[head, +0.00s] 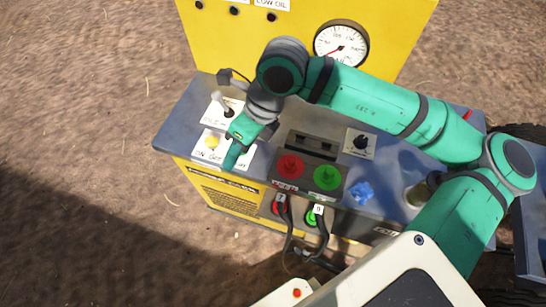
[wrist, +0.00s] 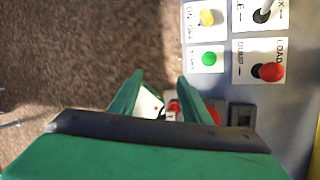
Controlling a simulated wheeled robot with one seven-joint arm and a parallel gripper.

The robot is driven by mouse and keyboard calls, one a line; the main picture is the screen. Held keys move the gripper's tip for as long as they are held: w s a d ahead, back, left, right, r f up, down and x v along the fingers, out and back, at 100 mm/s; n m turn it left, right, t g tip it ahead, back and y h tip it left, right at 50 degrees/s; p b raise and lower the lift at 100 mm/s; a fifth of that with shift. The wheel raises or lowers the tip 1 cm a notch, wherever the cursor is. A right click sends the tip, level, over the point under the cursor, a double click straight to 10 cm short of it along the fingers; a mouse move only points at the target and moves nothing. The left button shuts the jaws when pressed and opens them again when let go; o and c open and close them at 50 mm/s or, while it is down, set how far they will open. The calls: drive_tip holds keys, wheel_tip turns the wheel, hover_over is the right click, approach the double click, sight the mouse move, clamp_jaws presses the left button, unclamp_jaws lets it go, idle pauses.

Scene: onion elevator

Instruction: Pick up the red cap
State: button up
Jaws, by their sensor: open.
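A round red cap (head: 290,167) sits on a dark block on top of the console, left of a matching green cap (head: 327,178) in the head view. My gripper (head: 231,160) points down over the console's left part, left of the red cap and apart from it. In the wrist view my gripper (wrist: 160,80) has its fingers apart with nothing held between the tips. A red part, probably the cap (wrist: 214,115), shows there beside the right finger, mostly hidden by it.
The console (head: 185,110) has a yellow switch (head: 212,141), a lever (head: 220,101), a black knob (head: 362,142) and a blue object (head: 361,192). A red-knobbed lever (wrist: 271,72) shows in the wrist view. Red (head: 279,207) and green plugs with cables are on the front. A yellow gauge panel (head: 390,25) stands behind.

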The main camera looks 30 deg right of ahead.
drive_tip(key=s+d+h, duration=0.1)
drive_tip(key=d, duration=0.3)
drive_tip(key=s+d+f+m+h, duration=0.1)
drive_tip(key=d+h, duration=0.1)
drive_tip(key=d, duration=0.2)
drive_tip(key=s+d+g+h, duration=0.1)
drive_tip(key=d, duration=0.4)
drive_tip(key=shift+s+d+f+m, duration=0.1)
drive_tip(key=shift+s+f+m, duration=0.2)
drive_tip(key=shift+m, duration=0.1)
hover_over(292, 159)
wheel_tip(292, 159, down, 4)
drive_tip(key=shift+d+f, duration=0.1)
drive_tip(key=shift+f, duration=0.15)
drive_tip(key=shift+w+f, duration=0.1)
drive_tip(key=shift+f, duration=2.95)
drive_tip(key=c, duration=0.9)
